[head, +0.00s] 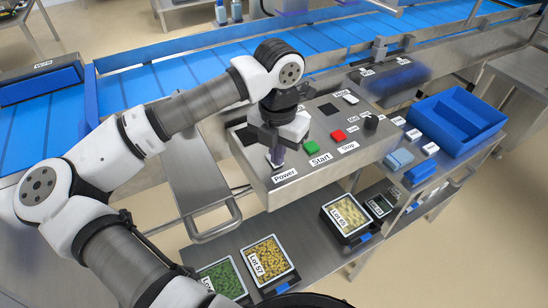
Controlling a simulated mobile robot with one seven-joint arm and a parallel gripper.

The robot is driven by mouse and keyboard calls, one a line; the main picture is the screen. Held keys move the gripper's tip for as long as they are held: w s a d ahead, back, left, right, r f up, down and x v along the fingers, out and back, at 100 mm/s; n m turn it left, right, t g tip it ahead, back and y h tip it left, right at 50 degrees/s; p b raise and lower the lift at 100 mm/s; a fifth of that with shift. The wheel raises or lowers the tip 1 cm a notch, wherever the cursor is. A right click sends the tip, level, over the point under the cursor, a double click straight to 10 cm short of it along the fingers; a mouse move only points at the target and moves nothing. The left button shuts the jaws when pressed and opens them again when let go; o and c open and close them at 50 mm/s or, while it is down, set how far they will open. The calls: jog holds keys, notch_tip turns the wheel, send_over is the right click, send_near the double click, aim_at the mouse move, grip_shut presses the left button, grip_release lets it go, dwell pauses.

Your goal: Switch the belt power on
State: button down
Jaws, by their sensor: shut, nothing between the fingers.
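The control panel (300,180) is a grey metal box with a sloped top beside the blue conveyor belt (220,72). Its "Power" label (285,176) is at the near left corner. My gripper (276,160) is shut and empty, pointing down at the panel just above that label. The power switch itself is mostly hidden by the fingers, so its position and any contact cannot be told. A green button (310,148) labelled "Start" and a red button (338,135) labelled "Stop" lie to the right of my gripper.
A black knob (371,122) stands at the panel's right. Food trays, including yellow "Lot 57" (268,262) and pale "Lot 65" (345,215), sit on the lower shelf. A blue bin (470,108) is at right. A metal handle frame (215,228) is left of the panel.

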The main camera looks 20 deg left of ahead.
jog(key=shift+f, duration=0.15)
jog(key=shift+r+p, duration=1.35)
jog(key=shift+r, duration=2.2)
